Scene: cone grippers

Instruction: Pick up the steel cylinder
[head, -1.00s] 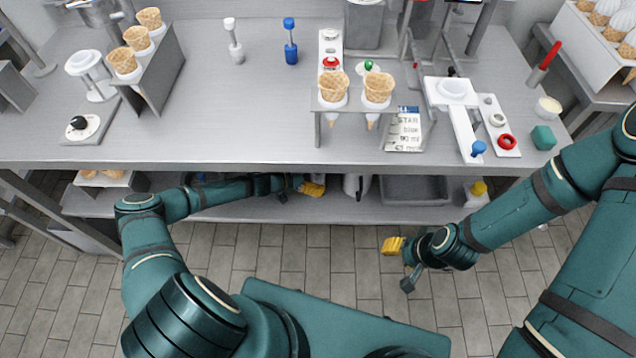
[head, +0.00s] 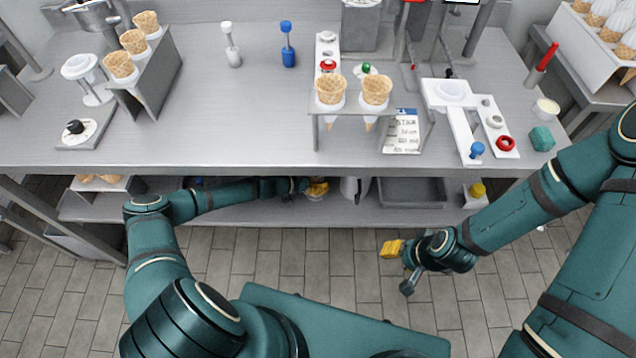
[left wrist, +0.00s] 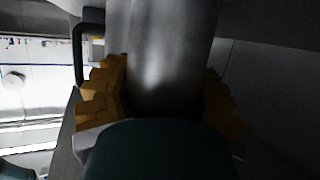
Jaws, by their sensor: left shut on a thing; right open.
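The steel cylinder (left wrist: 165,50) fills the middle of the left wrist view, grey and shiny, between two yellow ridged finger pads. My left gripper (head: 317,188) is shut on it, under the worktop at the lower shelf. In the head view the cylinder is mostly hidden by the gripper and the worktop edge. I cannot tell whether it still touches the shelf. My right gripper (head: 391,248) is open and empty, over the floor in front of the table.
A steel jug (head: 354,190) stands close to the right of my left gripper. A grey tray (head: 412,191) and a yellow-topped item (head: 477,190) are further right on the lower shelf (head: 250,209). The worktop (head: 230,120) overhangs closely above.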

